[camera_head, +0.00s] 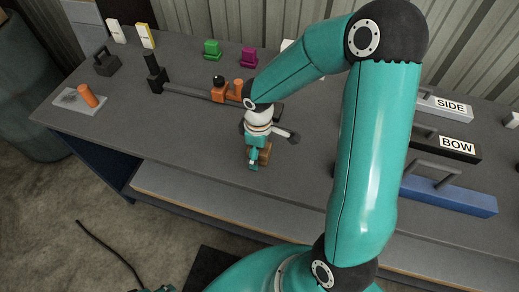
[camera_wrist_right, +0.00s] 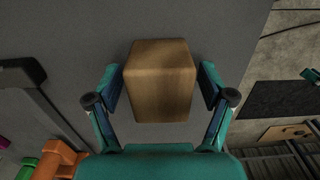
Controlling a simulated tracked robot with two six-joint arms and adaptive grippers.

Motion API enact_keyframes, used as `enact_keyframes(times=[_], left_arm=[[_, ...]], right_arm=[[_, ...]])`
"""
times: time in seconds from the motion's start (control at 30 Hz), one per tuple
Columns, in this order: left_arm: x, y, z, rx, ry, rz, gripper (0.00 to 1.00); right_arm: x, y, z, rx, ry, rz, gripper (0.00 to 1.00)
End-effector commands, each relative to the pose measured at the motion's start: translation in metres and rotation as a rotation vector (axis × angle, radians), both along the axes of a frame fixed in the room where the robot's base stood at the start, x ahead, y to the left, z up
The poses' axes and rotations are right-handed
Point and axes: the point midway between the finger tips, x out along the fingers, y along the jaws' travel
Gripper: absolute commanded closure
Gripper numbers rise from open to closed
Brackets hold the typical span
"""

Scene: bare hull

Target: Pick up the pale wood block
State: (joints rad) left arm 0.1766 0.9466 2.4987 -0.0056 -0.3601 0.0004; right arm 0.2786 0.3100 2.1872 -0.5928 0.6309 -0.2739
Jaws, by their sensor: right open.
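The pale wood block (camera_wrist_right: 160,85) is a brown wooden cube on the grey bench top. In the right wrist view it stands between the two fingers of my right gripper (camera_wrist_right: 160,78), with a narrow gap on each side. The gripper is open and holds nothing. In the head view my right gripper (camera_head: 258,158) points down at the block (camera_head: 265,153), which is mostly hidden behind it. A small teal and dark piece, seemingly my left gripper (camera_head: 152,289), shows at the bottom edge; its fingers cannot be made out.
Behind my right gripper lie a dark bar and an orange piece (camera_head: 219,92). An orange cylinder (camera_head: 88,96) lies on a grey plate at left. Green (camera_head: 212,49) and magenta (camera_head: 249,57) pieces stand at the back. Handled bars, including a blue one (camera_head: 450,196), lie at right. The front bench is clear.

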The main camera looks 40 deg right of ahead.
Motion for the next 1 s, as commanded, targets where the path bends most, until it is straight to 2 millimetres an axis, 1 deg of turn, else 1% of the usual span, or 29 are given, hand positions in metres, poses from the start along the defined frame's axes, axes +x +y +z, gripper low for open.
enact_keyframes(times=[0.07, 0.2, 0.47, 0.5, 0.77, 0.87, 1.0], left_arm=[[0.0, 0.0, 0.0, 0.0, 0.0, 0.0, 0.6], [0.0, 0.0, 0.0, 0.0, 0.0, 0.0, 0.6], [0.0, 0.0, 0.0, 0.0, 0.0, 0.0, 0.6], [0.0, 0.0, 0.0, 0.0, 0.0, 0.0, 0.6], [0.0, 0.0, 0.0, 0.0, 0.0, 0.0, 0.6], [0.0, 0.0, 0.0, 0.0, 0.0, 0.0, 0.6], [0.0, 0.0, 0.001, 0.0, 0.0, 0.0, 0.6]], right_arm=[[0.0, 0.0, 0.0, 0.0, 0.0, 0.0, 0.19], [0.0, 0.0, 0.0, 0.0, 0.0, 0.0, 0.42], [0.001, 0.0, 0.001, 0.0, 0.0, 0.001, 0.85], [0.001, 0.0, 0.001, 0.0, -0.001, 0.001, 0.87], [0.001, 0.0, 0.002, 0.0, -0.001, 0.001, 0.87], [0.002, 0.0, 0.006, -0.002, -0.003, 0.001, 0.87], [0.002, 0.0, 0.018, -0.003, -0.004, 0.001, 0.87]])
